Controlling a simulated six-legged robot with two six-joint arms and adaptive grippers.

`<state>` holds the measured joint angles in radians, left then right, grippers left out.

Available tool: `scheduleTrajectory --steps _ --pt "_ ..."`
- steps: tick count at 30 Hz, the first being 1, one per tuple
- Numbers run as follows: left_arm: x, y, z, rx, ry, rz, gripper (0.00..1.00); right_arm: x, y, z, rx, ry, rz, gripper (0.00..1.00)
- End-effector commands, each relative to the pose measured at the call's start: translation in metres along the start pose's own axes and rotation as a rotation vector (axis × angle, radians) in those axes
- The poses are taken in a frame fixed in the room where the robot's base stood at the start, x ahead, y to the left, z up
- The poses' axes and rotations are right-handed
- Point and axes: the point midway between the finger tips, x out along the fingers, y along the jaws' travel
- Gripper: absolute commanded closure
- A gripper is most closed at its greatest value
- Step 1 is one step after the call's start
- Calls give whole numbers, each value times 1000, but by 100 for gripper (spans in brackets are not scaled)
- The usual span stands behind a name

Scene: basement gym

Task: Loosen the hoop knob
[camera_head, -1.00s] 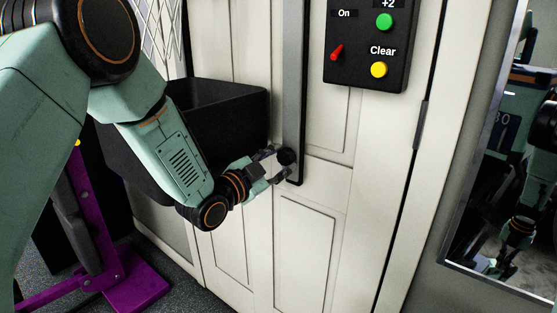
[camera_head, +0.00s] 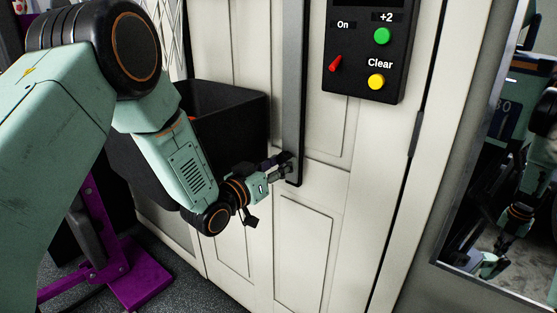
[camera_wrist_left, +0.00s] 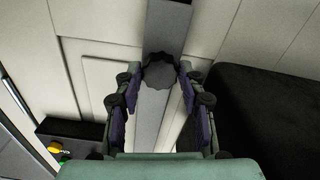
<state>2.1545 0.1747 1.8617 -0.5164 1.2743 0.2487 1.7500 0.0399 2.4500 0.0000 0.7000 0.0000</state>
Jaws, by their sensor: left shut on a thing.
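The hoop knob is a dark, ridged round knob (camera_wrist_left: 160,72) at the lower end of a vertical grey bar (camera_head: 293,85) on the white panelled door. My left gripper (camera_head: 284,166) reaches it from the left and is shut on it. In the left wrist view, its two fingers (camera_wrist_left: 159,74) stand on either side of the knob. In the head view the fingers mostly hide the knob. My right gripper is not in view.
A black bin (camera_head: 235,115) is close beside my left forearm. A black control panel (camera_head: 365,50) with a red lever, a green button and a yellow button is up right. A mirror (camera_head: 510,170) stands at the right. Purple equipment (camera_head: 135,283) is low left.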

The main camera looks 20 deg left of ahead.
Motion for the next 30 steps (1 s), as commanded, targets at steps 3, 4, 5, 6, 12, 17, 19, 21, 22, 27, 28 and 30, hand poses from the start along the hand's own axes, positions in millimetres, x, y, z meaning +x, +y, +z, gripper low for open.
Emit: scheduleTrajectory --steps 3,4,5,6,12,17,19,21,22,27,28,30 --pt "0 0 -2 -108 1 0 92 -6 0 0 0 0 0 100" --pt "0 1 -2 -136 1 0 92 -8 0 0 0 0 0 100" --pt "0 1 -2 -163 1 0 92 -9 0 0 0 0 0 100" --pt "0 1 -2 -199 1 0 92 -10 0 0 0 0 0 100" --pt "0 1 -2 -364 2 1 92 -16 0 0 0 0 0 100" --pt "0 1 -2 -467 2 1 92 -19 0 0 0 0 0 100" --pt "0 1 -2 -503 2 1 92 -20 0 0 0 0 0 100" --pt "0 1 -2 -533 2 1 92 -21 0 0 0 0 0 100" --pt "0 1 -2 -543 2 1 92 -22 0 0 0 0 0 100" --pt "0 1 -2 -588 2 2 92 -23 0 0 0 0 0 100" --pt "0 1 -2 -592 2 2 92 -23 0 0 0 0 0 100" --pt "0 1 -2 -600 3 2 92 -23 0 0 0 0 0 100"
